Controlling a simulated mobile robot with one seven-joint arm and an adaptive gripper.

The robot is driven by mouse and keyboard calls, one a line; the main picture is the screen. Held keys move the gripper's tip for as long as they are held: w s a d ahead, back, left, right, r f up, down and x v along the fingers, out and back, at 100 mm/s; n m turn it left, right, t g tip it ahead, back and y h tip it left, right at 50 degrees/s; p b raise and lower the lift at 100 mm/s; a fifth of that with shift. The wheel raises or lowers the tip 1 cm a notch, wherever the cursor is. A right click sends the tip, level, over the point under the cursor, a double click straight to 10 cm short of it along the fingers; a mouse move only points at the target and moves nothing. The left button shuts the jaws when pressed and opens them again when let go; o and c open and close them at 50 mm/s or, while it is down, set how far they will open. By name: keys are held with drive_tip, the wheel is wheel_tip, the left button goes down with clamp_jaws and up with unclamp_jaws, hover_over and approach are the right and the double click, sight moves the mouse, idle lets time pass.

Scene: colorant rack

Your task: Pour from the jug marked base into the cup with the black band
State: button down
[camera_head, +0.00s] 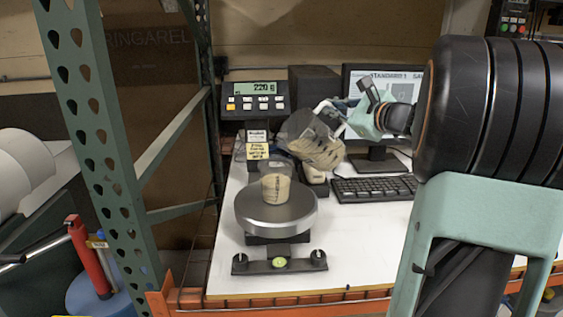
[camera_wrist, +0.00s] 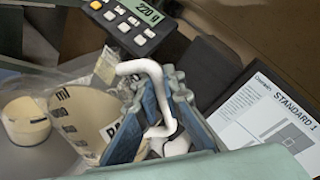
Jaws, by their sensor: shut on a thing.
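My gripper (camera_head: 350,108) is shut on the white handle of a clear jug (camera_head: 318,148). The jug holds a beige fill and is tilted, apart from the cup, to its upper right in the head view. In the wrist view, my gripper (camera_wrist: 157,100) grips the handle; the jug (camera_wrist: 82,118) shows a partly hidden label starting "BA". A cup (camera_head: 276,187) with beige content stands upright on the scale's round pan (camera_head: 258,214). The cup also shows in the wrist view (camera_wrist: 25,122). No stream is visible.
The scale display (camera_head: 255,96) reads 220 g. Behind the jug are a dark box (camera_head: 313,84) and a monitor (camera_head: 383,78) reading "STANDARD 1". A keyboard (camera_head: 374,190) lies at right. A green rack post (camera_head: 100,140) stands left. The white table is clear at front right.

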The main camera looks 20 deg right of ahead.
drive_tip(key=shift+a+r+n, duration=0.4)
drive_tip(key=shift+a+n, duration=0.15)
drive_tip(key=shift+n, duration=0.05)
idle(3.3)
